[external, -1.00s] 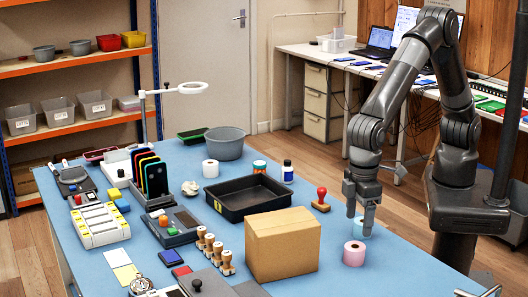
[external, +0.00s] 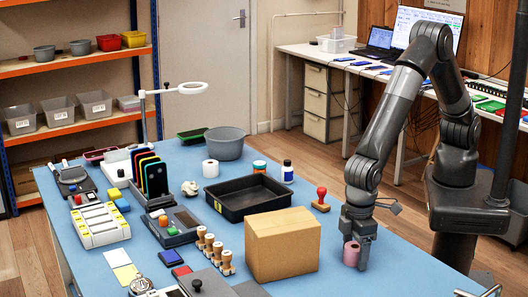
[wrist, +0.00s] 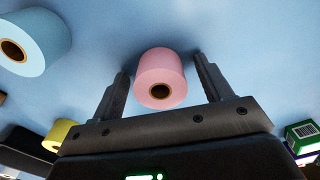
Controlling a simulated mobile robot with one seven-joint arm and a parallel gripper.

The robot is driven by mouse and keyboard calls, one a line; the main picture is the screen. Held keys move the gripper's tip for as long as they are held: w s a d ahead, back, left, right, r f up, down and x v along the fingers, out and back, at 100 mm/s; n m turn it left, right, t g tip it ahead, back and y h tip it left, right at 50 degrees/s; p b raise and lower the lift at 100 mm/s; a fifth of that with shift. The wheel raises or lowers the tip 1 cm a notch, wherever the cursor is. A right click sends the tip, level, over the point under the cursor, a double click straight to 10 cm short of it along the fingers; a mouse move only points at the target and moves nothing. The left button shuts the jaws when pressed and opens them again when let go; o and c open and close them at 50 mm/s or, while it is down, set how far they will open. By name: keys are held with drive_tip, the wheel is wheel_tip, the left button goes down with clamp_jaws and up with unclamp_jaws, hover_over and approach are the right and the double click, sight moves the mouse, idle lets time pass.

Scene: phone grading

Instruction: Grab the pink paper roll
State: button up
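The pink paper roll (external: 351,254) stands on the blue table to the right of the cardboard box. My gripper (external: 357,258) is lowered around it in the external view, and a finger hides part of the roll. In the wrist view the pink roll (wrist: 160,78) sits between the two open fingers of my gripper (wrist: 162,78). A gap shows between the roll and each finger.
A light blue roll (wrist: 35,43) and a yellow roll (wrist: 62,134) show in the wrist view. The cardboard box (external: 283,245) stands close to the left of the pink roll. A red-handled stamp (external: 321,200) and a black tray (external: 247,196) lie behind. The table's right edge is near.

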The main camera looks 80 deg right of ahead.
drive_tip(key=c, duration=1.1)
drive_tip(key=shift+o, duration=0.2)
drive_tip(key=shift+r, duration=0.1)
